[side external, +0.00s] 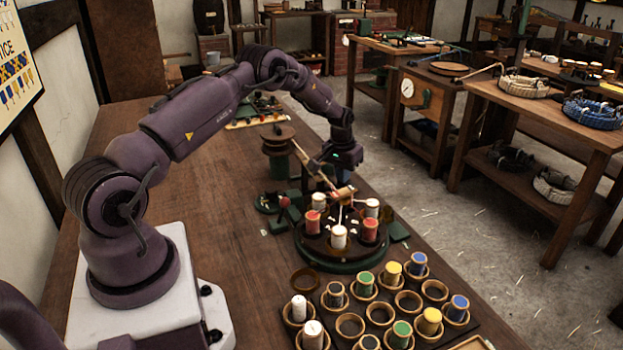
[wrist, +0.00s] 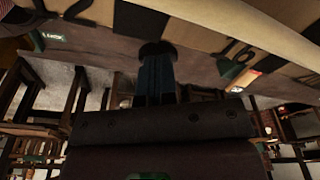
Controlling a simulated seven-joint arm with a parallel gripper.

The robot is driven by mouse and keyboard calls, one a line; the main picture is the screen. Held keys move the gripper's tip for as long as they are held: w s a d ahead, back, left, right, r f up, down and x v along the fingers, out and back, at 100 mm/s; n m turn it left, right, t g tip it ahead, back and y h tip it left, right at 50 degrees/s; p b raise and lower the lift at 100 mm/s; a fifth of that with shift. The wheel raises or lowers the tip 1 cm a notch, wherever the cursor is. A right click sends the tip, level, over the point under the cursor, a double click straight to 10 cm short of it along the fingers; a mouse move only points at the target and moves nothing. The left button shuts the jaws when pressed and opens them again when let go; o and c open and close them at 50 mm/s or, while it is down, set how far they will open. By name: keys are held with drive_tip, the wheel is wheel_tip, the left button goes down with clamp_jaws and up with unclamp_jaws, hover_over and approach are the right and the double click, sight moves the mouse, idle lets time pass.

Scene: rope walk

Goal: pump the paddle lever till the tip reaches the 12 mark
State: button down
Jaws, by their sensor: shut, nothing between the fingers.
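My gripper (side external: 329,166) is low over the far side of a round dark stand (side external: 345,264) holding red and white spools. In the wrist view its fingers (wrist: 157,52) are shut with nothing between them. I cannot make out the paddle lever for certain in either view.
A rack of coloured spools (side external: 385,312) stands at the near end of the bench (side external: 195,150). A small green base with a red ball (side external: 283,202) and a brown reel (side external: 278,137) stand left of my gripper. The bench's left side is mostly clear.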

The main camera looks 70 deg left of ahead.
drive_tip(key=shift+f, duration=0.1)
idle(0.3)
drive_tip(key=shift+s+r, duration=0.2)
drive_tip(key=shift+r, duration=3.2)
drive_tip(key=shift+f, duration=0.1)
drive_tip(key=shift+w+f, duration=0.15)
drive_tip(key=shift+f, duration=3.15)
drive_tip(key=shift+r, duration=3.4)
